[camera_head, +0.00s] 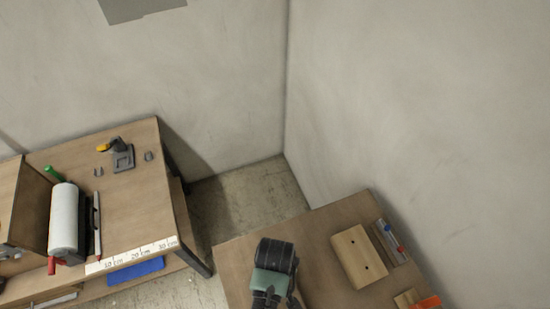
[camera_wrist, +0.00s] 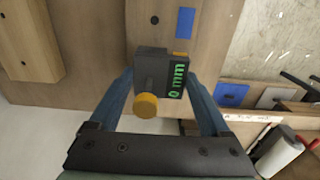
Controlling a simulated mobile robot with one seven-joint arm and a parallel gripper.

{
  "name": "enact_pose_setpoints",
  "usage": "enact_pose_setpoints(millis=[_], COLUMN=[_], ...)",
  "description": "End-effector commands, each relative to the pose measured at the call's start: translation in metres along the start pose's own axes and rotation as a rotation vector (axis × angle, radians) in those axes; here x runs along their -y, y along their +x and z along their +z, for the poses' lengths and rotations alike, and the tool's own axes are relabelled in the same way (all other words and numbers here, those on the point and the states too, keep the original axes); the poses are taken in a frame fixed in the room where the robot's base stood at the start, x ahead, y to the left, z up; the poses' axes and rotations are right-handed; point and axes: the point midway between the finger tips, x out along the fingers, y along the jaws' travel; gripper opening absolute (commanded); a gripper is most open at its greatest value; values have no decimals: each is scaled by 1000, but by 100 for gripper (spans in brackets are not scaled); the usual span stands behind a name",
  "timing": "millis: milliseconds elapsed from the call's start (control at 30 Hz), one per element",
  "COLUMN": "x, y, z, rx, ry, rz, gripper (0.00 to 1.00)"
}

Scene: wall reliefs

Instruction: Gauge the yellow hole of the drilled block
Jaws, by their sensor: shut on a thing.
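My gripper (camera_wrist: 160,76) is shut on a dark grey gauge (camera_wrist: 150,66), with its blue fingers on either side. The gauge has a yellow round knob and a display reading 0 mm in green. Beyond it is a wooden face with a dark hole (camera_wrist: 154,20) and a blue mark (camera_wrist: 185,20), apparently the drilled block (camera_wrist: 140,32). A yellow mark (camera_wrist: 181,54) shows at the gauge's far edge; the hole beside it is hidden. I cannot tell whether the gauge touches the block. In the head view my gripper (camera_head: 272,272) is over the right table and hides this block.
A pale wooden block (camera_head: 360,257) with small dark holes lies on the right table (camera_head: 318,236), beside a tray (camera_head: 389,242) and an orange thing (camera_head: 425,302). The left table (camera_head: 140,190) holds a white roll (camera_head: 64,222) and a ruler strip (camera_head: 132,255). Walls stand behind.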

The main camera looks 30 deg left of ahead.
Motion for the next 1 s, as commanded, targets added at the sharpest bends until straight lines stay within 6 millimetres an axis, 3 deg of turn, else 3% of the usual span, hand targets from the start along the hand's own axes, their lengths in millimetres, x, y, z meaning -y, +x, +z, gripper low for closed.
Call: enact_pose_setpoints(millis=[600,633,733,1000], x=[0,0,0,0], y=[13,12,12,11], z=[0,0,0,0], rx=[-1,-1,-1,-1], ry=[0,0,0,0], rz=[1,1,1,0], gripper=[14,84,100,100])
